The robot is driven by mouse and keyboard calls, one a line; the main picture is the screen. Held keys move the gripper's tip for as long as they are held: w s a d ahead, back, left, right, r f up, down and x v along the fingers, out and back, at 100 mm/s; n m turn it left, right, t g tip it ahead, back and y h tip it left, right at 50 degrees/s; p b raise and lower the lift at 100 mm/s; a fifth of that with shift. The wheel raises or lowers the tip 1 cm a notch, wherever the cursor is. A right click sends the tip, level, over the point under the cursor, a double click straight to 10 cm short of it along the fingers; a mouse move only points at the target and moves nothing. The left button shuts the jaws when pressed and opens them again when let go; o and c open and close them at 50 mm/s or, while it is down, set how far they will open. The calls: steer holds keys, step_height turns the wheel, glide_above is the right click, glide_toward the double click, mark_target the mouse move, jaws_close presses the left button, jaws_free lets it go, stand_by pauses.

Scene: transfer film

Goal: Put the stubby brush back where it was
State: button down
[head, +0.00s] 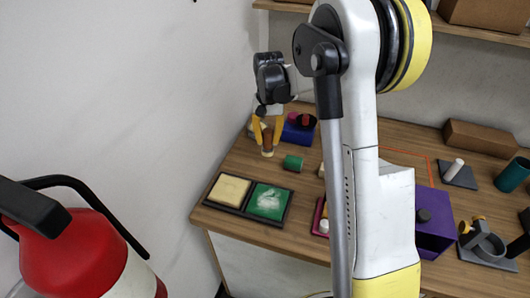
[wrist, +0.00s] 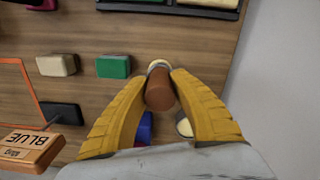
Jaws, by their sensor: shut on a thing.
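The stubby brush (head: 267,153) has a brown handle and a pale lower end. My gripper (head: 267,138) is shut on it, with yellow fingers on either side of the handle. In the wrist view the brown handle of the brush (wrist: 160,92) sits between the fingertips (wrist: 163,80), its pale end pointing to the top of the picture. The brush is upright, low over the wooden table near its left side. I cannot tell whether its lower end touches the table.
A green block (head: 293,163) lies just right of the brush. A dark tray with a yellow pad (head: 230,190) and a green pad (head: 268,202) is in front. A blue block (head: 298,132) with a dark red piece stands behind.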

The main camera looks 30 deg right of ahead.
mark_target(264, 149)
steer(key=shift+w+a+f, duration=0.45)
steer(key=shift+a, duration=0.05)
steer(key=shift+f+b, duration=0.75)
steer(key=shift+f, duration=1.15)
steer(key=shift+f, duration=0.2)
steer(key=c, duration=1.2)
jaws_free()
